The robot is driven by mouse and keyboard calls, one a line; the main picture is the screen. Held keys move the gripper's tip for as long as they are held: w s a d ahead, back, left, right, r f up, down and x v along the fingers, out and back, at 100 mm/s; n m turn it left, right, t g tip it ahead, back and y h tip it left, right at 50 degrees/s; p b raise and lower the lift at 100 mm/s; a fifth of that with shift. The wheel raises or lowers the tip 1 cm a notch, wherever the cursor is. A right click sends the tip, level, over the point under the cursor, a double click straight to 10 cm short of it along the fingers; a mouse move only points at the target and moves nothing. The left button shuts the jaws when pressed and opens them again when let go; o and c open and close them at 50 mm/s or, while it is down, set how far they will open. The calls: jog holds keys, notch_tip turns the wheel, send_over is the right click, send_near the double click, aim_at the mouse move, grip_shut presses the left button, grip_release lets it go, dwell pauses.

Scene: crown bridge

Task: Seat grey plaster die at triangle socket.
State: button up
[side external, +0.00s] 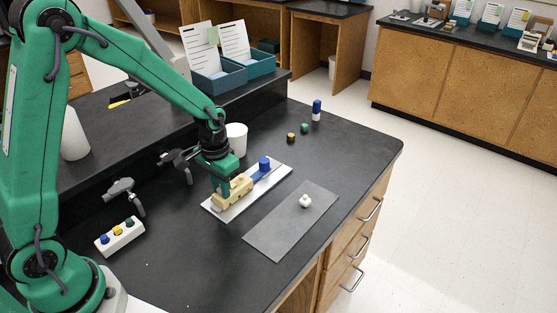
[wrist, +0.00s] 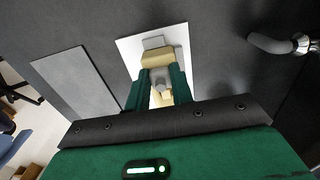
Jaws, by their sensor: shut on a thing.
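My gripper (side external: 221,190) points down over the tan model (side external: 240,187) on a white plate (side external: 213,208) in the side external view. In the wrist view my gripper (wrist: 159,85) is shut on a grey piece, the grey plaster die (wrist: 160,75), held between the green fingers. The tan model (wrist: 157,57) shows just beyond the die on the white plate (wrist: 129,47). The die is hidden by the gripper in the side view. I cannot tell whether it touches the model. The triangle socket cannot be made out.
A blue part (side external: 264,164) stands at the plate's far end. Right of the plate lies a grey mat (side external: 280,228) with a small white piece (side external: 305,201). A white block with coloured knobs (side external: 119,237) and a white cup (side external: 237,138) stand nearby. Small coloured pieces (side external: 291,137) lie farther back.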

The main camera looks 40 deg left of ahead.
aim_at(219, 191)
jog(key=o, duration=1)
jog(key=shift+o, duration=0.2)
jog(key=shift+r, duration=3.9)
jog(key=shift+r, duration=0.1)
jog(key=s+r+t, duration=0.5)
jog(key=s+r, duration=0.7)
jog(key=s, duration=0.4)
jog(key=shift+s+r+t, duration=0.2)
jog(key=shift+s+t, duration=0.1)
jog(key=shift+s, duration=0.1)
